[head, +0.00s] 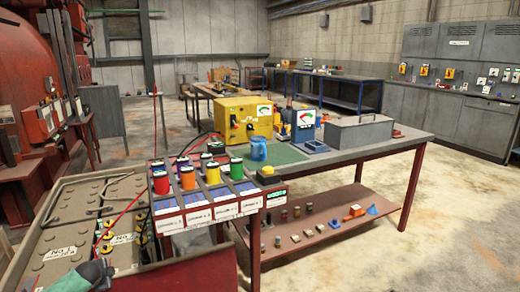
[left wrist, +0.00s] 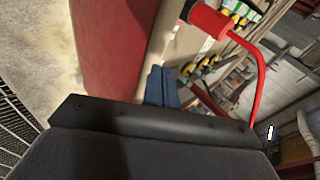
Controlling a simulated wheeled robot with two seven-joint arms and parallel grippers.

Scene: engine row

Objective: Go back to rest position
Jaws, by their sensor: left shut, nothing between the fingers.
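In the left wrist view my left gripper (left wrist: 160,84) shows as two blue-grey fingers held together with nothing between them. Beyond the fingertips is a beige battery top with dark and yellow terminals. A red connector (left wrist: 210,20) with a red cable (left wrist: 262,75) is above and right of the fingers, apart from them. In the head view a dark and greenish part, likely of my left arm, shows at the bottom left over the near battery (head: 65,255); the fingertips cannot be made out there. My right gripper is in neither view.
A rack of coloured cylinders (head: 210,190) stands right of the batteries. Behind it is a workbench (head: 375,148) with a yellow box (head: 243,118), a blue meter (head: 304,122) and a grey box (head: 357,132). A red machine (head: 30,60) stands at left. Floor at right is clear.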

